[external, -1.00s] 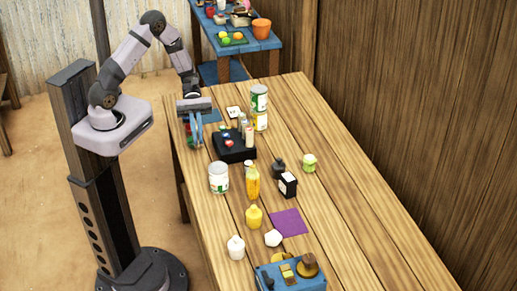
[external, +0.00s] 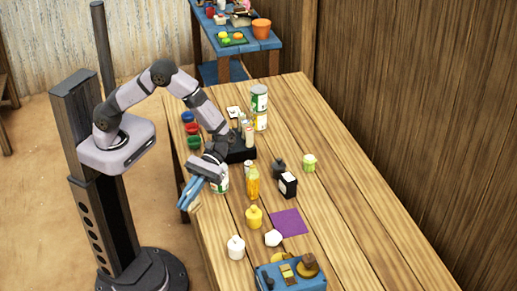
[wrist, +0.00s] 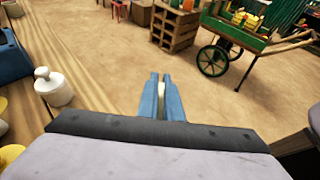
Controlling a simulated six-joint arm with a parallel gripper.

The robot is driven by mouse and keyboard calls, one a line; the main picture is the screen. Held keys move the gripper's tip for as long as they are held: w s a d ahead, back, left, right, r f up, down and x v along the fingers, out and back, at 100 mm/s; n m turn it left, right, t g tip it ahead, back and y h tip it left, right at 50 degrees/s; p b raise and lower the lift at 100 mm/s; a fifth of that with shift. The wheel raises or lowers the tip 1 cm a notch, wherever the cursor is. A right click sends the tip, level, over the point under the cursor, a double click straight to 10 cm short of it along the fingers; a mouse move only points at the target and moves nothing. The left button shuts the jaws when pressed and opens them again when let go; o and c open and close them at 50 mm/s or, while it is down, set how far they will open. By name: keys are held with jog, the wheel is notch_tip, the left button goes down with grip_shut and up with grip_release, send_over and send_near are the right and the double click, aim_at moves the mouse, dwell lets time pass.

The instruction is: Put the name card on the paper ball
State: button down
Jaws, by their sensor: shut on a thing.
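My gripper (external: 189,203) is shut on a thin pale thing, seen nearly edge-on between the blue fingers in the wrist view (wrist: 161,88); it looks like the name card (wrist: 161,92), mostly hidden by the fingers. The gripper is held at the table's left edge, tilted toward the floor. The paper ball (external: 273,238) looks like a white faceted lump on the table, beside the lower left corner of a purple square. It is to the right of and nearer the camera than my gripper, and well apart from it.
A blue box (external: 290,277) with items is at the near end. A yellow bottle (external: 253,183), dark bottles and tins stand farther back. The table's right side is clear.

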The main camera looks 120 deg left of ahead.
jog(key=w+d+r+n+t+b, duration=0.1)
jog(key=w+d+r+b, duration=0.1)
jog(key=w+d, duration=0.7)
notch_tip(320, 180, up, 10)
jog(key=n+t+y, duration=0.7)
jog(key=n+t, duration=0.5)
jog(key=n, duration=0.1)
send_over(273, 237)
jog(key=w, duration=0.3)
jog(key=shift+s+a+f+t+y, duration=0.2)
jog(key=shift+f+t+y, duration=0.15)
jog(key=shift+y, duration=0.15)
notch_tip(273, 237, down, 10)
jog(key=shift+b, duration=0.4)
jog(key=shift+f, duration=0.15)
